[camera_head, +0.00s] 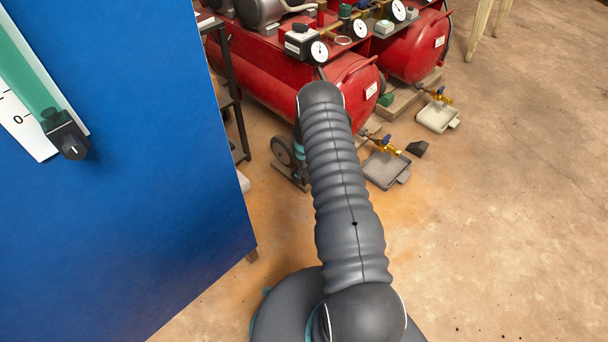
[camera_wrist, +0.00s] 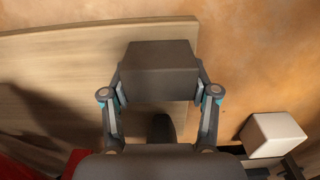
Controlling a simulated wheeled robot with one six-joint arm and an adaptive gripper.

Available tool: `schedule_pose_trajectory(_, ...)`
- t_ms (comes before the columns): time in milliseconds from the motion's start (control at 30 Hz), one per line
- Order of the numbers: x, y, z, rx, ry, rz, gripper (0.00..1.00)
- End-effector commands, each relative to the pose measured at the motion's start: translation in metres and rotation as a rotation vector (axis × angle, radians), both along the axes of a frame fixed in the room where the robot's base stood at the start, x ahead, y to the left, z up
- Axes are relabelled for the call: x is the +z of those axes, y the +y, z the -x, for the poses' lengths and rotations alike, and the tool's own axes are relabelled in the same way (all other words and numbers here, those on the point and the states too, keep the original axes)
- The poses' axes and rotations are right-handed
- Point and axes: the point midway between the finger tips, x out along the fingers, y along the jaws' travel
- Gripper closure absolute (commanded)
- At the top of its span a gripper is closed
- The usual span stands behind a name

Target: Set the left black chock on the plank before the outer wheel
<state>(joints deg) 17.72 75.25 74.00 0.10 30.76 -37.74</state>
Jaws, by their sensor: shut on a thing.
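My gripper (camera_wrist: 160,82) is shut on a dark chock (camera_wrist: 160,66), one finger at each side. The chock is over the end of a pale wooden plank (camera_wrist: 60,75) in the wrist view. I cannot tell whether it touches the plank. A dark rounded shape, likely the wheel (camera_wrist: 163,127), shows just below the chock, partly hidden by my gripper body. In the head view the wheel (camera_head: 283,150) stands beside the red compressor, left of my arm. My arm hides the gripper and held chock there. Another black chock (camera_head: 417,148) lies on the floor to the right.
A white block (camera_wrist: 272,134) lies right of the plank. Red compressor tanks (camera_head: 270,75) stand behind. A blue cabinet (camera_head: 130,200) fills the left. The floor at right is clear.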

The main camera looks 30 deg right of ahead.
Motion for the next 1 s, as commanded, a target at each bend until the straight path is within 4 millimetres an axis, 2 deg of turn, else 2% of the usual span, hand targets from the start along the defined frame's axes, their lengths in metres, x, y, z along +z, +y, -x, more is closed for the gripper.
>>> schedule_pose_trajectory(333,-0.004,-0.001,0.000,-0.001,-0.001,0.001,0.84)
schedule_pose_trajectory(367,-0.003,0.000,0.000,-0.001,0.000,0.000,0.38)
schedule_pose_trajectory(400,-0.002,0.000,0.000,-0.001,0.000,0.000,0.28)
schedule_pose_trajectory(467,-0.003,0.000,0.000,-0.001,0.000,0.000,0.15)
schedule_pose_trajectory(833,0.000,0.000,0.000,-0.001,0.000,0.000,0.15)
schedule_pose_trajectory(1000,0.019,0.000,0.000,-0.001,-0.001,0.001,0.15)
